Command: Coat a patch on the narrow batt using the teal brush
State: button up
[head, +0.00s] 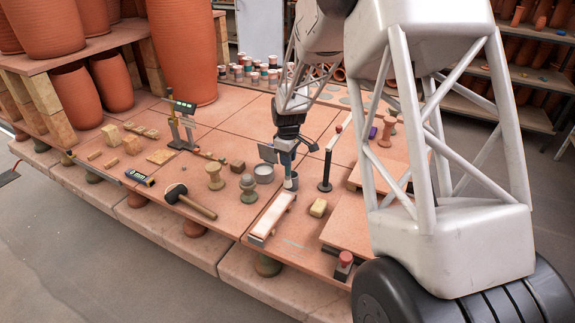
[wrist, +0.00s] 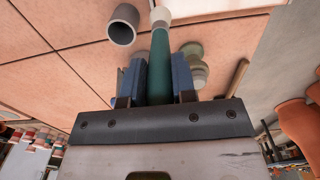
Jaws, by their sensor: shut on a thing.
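My gripper (head: 287,155) is shut on the teal brush, its blue fingers on either side of the handle (wrist: 160,65). The brush points down, and its pale lower end (head: 291,181) shows below the fingers in the head view. The pale end also shows at the top of the wrist view (wrist: 160,14). The narrow batt (head: 271,216) is a long pale strip on the terracotta slabs. The brush end appears just beyond the batt's far end; I cannot tell whether it touches anything. No coated patch is discernible on the batt.
A grey cup (head: 264,174) stands left of the brush, and a dark upright post (head: 326,170) stands right. A yellowish block (head: 318,208) lies right of the batt.

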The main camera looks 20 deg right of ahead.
jog(key=shift+r, duration=2)
jog(key=s+a, duration=0.7)
jog(key=shift+s+a, duration=0.2)
jog(key=shift+s, duration=0.05)
